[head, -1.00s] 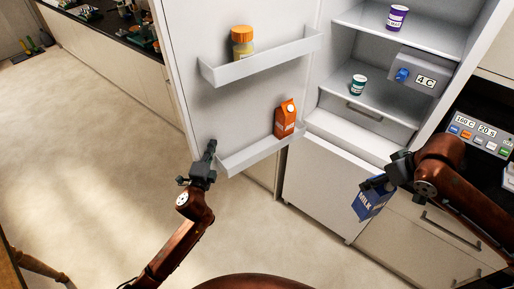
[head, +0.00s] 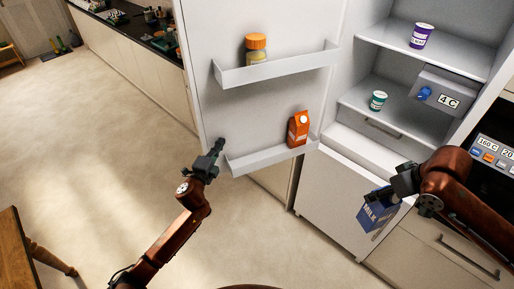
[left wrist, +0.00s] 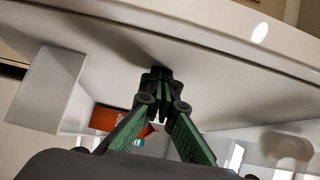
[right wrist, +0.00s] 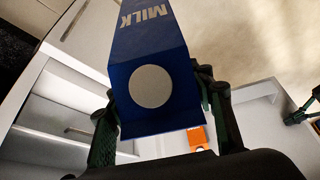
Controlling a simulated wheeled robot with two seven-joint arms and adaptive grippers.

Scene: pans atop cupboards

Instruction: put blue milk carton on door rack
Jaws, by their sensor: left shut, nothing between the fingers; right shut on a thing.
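The blue milk carton (head: 374,213) is in my right gripper (head: 388,194), held in front of the fridge's lower white front. In the right wrist view the carton (right wrist: 150,50) sits between the fingers, its round white cap toward the camera. The lower door rack (head: 270,158) is on the inner side of the open fridge door and holds an orange carton (head: 298,129) at its right end; its left part is bare. My left gripper (head: 220,145) is shut and empty, by the door near the rack's left end. In the left wrist view its fingertips (left wrist: 160,75) are close to the door.
An upper door rack (head: 280,69) holds an orange-capped jar (head: 256,49). Fridge shelves hold a purple cup (head: 421,35) and a green cup (head: 378,100). A wooden table (head: 18,245) stands at lower left. The floor between is clear.

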